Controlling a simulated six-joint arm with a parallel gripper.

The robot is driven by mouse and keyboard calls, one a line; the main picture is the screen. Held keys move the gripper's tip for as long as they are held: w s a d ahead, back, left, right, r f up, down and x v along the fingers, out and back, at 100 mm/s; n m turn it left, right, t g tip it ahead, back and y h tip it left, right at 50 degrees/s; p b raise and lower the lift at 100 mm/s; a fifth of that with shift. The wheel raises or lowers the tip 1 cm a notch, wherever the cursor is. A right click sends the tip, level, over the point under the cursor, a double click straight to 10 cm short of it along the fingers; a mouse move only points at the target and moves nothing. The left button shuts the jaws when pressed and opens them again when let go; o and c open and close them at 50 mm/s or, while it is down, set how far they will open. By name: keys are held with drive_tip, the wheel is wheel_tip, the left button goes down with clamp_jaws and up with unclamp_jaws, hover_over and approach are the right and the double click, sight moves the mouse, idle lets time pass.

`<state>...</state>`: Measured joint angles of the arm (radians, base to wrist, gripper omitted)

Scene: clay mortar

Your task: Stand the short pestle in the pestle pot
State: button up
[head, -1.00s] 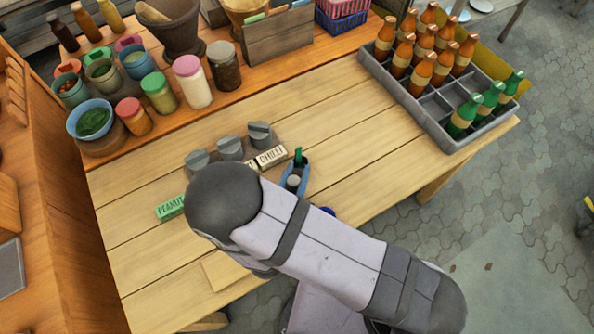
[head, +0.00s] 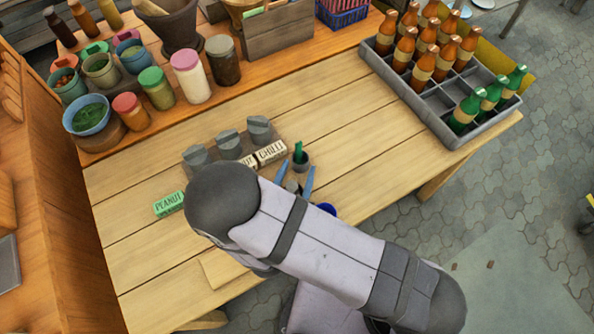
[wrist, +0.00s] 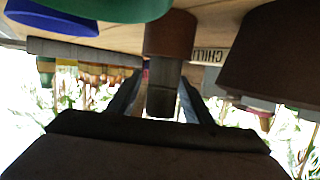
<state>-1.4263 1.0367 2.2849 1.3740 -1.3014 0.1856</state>
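My gripper (head: 297,182) is just past the end of my arm in the head view, its blue fingers spread. In the wrist view its fingers (wrist: 158,98) stand on both sides of a grey, dark-ended piece, likely the short pestle (wrist: 163,75), with a gap on each side. This piece lines up with a brown round pot (wrist: 171,32), likely the pestle pot; it seems to stand in it, though its lower end is hidden. In the head view a grey top (head: 292,186) shows between the fingers. My arm hides what is below.
A small dark pot (head: 301,162) with a green piece stands just beyond the fingers. The CHILLI block (head: 271,152) and grey-lidded items (head: 229,145) are to its left. A large dark brown vessel (wrist: 270,50) and a blue rim (wrist: 45,17) are close by. The table's right is clear up to the bottle crate (head: 440,120).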

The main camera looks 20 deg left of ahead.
sight(300, 144)
drive_tip(key=shift+s, duration=0.1)
drive_tip(key=shift+s+a+r, duration=0.1)
drive_tip(key=shift+s+r, duration=0.05)
drive_tip(key=shift+s, duration=0.4)
drive_tip(key=shift+b+v, duration=0.8)
drive_tip(key=shift+v, duration=2.2)
drive_tip(key=w+r+m+g+p, duration=0.1)
drive_tip(key=w+m, duration=0.1)
drive_tip(key=w, duration=0.1)
drive_tip(key=w+r+m+g+p, duration=0.1)
drive_tip(key=w+m+g, duration=0.1)
drive_tip(key=w, duration=0.2)
drive_tip(key=w+r+m+g+p, duration=0.1)
drive_tip(key=w+m+g, duration=0.1)
drive_tip(key=w, duration=0.2)
drive_tip(key=shift+w+a+r+m+p, duration=0.2)
drive_tip(key=shift+a+m+p, duration=0.1)
drive_tip(key=shift+a+m, duration=0.1)
drive_tip(key=s+d+r+n+g+b, duration=0.1)
drive_tip(key=s+d+n+g, duration=0.2)
drive_tip(key=d, duration=1)
drive_tip(key=s+d+r+n+g+b, duration=0.2)
drive_tip(key=s+d+g, duration=0.4)
drive_tip(key=d, duration=0.7)
drive_tip(key=shift+s+n+g+b, duration=0.3)
drive_tip(key=shift+s+n, duration=0.25)
drive_tip(key=shift+n, duration=0.35)
